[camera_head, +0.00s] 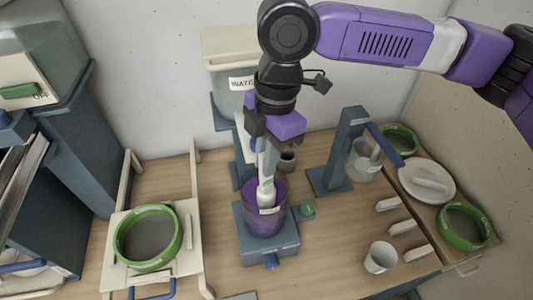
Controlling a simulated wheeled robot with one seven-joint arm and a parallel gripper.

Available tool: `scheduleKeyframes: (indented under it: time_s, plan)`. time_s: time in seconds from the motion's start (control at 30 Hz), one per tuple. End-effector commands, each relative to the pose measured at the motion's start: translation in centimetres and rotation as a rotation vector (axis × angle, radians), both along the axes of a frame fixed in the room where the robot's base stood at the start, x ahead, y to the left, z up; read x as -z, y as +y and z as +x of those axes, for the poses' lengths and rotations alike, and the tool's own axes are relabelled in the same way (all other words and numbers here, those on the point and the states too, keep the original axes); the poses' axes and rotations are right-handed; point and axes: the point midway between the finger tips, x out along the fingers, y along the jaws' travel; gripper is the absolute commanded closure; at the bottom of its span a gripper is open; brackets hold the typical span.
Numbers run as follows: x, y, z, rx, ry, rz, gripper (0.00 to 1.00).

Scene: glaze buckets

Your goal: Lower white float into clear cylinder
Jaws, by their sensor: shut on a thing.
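A see-through cylinder (278,219), tinted purple, stands upright on a blue-grey stand in the middle of the bench. The slim white float (266,191) is upright, with its lower part inside the cylinder's mouth. I cannot tell whether it touches the wall or bottom. My gripper (266,160) points down from above and is shut on the upper part of the float. Its fingertips are small and partly hidden.
A green-rimmed sieve (147,238) sits on a pale frame at left. A blue post (346,150) stands right of the cylinder. A water tank (228,75) is behind.

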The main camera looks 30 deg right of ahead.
Motion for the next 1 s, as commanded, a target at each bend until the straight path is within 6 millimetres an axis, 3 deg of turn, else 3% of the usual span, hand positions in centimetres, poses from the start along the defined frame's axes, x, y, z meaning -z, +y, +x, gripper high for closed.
scheduleKeyframes:
  time_s: [1.0]
  plan:
    - [6.4,0.0,0.0,0.0,0.0,0.0,1.0]
